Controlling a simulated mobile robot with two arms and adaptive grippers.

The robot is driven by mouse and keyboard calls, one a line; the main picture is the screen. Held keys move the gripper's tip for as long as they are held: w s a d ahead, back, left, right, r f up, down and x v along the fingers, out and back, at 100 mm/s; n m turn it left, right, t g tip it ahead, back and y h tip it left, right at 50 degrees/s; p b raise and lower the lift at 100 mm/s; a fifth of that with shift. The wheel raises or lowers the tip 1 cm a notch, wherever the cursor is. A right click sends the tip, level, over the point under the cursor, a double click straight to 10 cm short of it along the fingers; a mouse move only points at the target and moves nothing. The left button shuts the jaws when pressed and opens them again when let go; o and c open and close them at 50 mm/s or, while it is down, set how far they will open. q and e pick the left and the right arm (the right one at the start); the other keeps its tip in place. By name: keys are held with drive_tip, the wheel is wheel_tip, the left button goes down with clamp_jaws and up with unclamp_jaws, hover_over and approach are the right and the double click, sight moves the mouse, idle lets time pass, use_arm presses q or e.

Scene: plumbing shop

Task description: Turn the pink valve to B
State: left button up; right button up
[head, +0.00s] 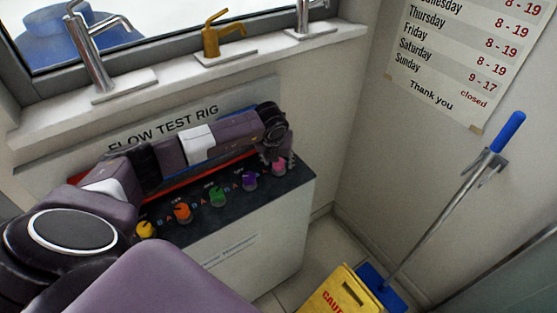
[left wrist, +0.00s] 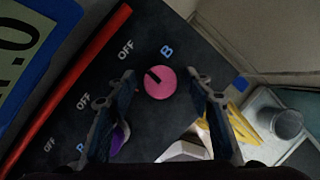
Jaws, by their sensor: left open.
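The pink valve (head: 279,167) is the rightmost knob on the dark top of the flow test rig. In the left wrist view the pink valve (left wrist: 164,87) is a round knob whose black mark points up-left toward an OFF label (left wrist: 126,49). The blue letter B (left wrist: 167,52) is just above it. My left gripper (head: 271,160) is at the pink valve; in the left wrist view its open fingers (left wrist: 160,80) are on either side of the knob, with gaps visible. My right gripper is not in view.
Purple (head: 250,181), green (head: 217,197), orange (head: 183,213) and yellow (head: 146,230) knobs line the rig to the left. A red pipe (left wrist: 75,80) runs behind them.

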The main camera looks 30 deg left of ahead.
use_arm(q)
drive_tip(key=c, duration=1.1)
drive_tip(key=shift+f+m+h+b, duration=0.15)
drive_tip(key=shift+m+h+b, duration=0.15)
drive_tip(key=shift+m+b, duration=0.6)
drive_tip(key=shift+c, duration=0.3)
drive_tip(key=m+h+b, duration=0.1)
drive_tip(key=m+b, duration=0.1)
drive_tip(key=b, duration=0.1)
drive_tip(key=m+h+b, duration=0.1)
drive_tip(key=m+b, duration=0.1)
drive_tip(key=b, duration=0.1)
drive_tip(key=shift+a+m+t, duration=0.2)
drive_tip(key=shift+m+t, duration=0.1)
drive_tip(key=m+h+b, duration=0.1)
drive_tip(key=m+b, duration=0.1)
drive_tip(key=shift+m+b, duration=0.3)
drive_tip(key=shift+r+m+g+h+b, duration=0.25)
drive_tip(key=shift+m+g+h+b, duration=0.25)
drive_tip(key=shift+m+b, duration=0.8)
drive_tip(key=shift+m+p, duration=0.3)
drive_tip(key=shift+p, duration=0.05)
drive_tip(key=o, duration=1.2)
drive_tip(key=shift+c, duration=0.2)
